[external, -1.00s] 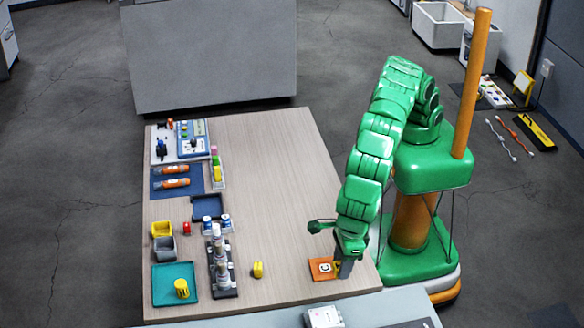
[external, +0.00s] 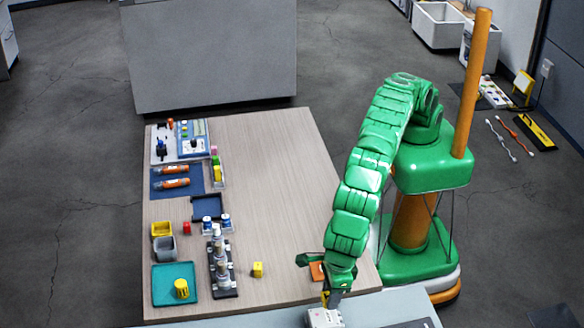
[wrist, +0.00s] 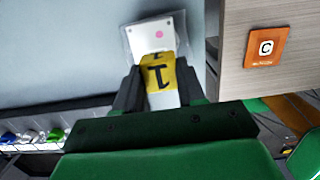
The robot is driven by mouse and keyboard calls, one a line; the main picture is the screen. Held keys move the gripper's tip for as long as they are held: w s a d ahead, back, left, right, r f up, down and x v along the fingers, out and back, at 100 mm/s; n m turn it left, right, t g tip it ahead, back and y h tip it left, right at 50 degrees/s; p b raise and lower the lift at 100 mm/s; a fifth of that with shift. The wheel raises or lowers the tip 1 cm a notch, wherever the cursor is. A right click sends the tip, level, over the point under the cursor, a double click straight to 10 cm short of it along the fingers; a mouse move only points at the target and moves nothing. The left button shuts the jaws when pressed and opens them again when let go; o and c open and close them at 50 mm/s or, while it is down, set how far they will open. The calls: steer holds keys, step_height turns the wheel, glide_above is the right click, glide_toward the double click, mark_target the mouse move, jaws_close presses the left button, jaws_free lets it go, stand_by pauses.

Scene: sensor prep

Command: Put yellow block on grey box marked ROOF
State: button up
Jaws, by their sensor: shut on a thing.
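My gripper (external: 332,296) is shut on a yellow block (wrist: 158,74) marked with a black "1". In the wrist view the block sits between the dark fingers (wrist: 160,92).
Another yellow block (external: 258,269) stands on the table. A teal tray (external: 160,290) is at the left. The table's middle is clear.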

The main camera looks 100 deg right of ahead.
mark_target(329, 323)
steer(key=shift+w+a+f, duration=0.2)
steer(key=shift+a+f, duration=0.1)
steer(key=shift+f, duration=0.25)
steer(key=shift+w+a+f, duration=0.15)
steer(key=shift+f, duration=0.05)
steer(key=shift+f, duration=1.55)
steer(key=shift+f, duration=0.15)
steer(key=o, duration=1)
steer(key=shift+o, duration=0.2)
steer(key=shift+s+r, duration=0.25)
steer(key=shift+r, duration=1.8)
steer(key=shift+s+r, duration=0.2)
steer(key=shift+r, duration=1.8)
steer(key=shift+s+r, duration=0.25)
steer(key=shift+r, duration=1.8)
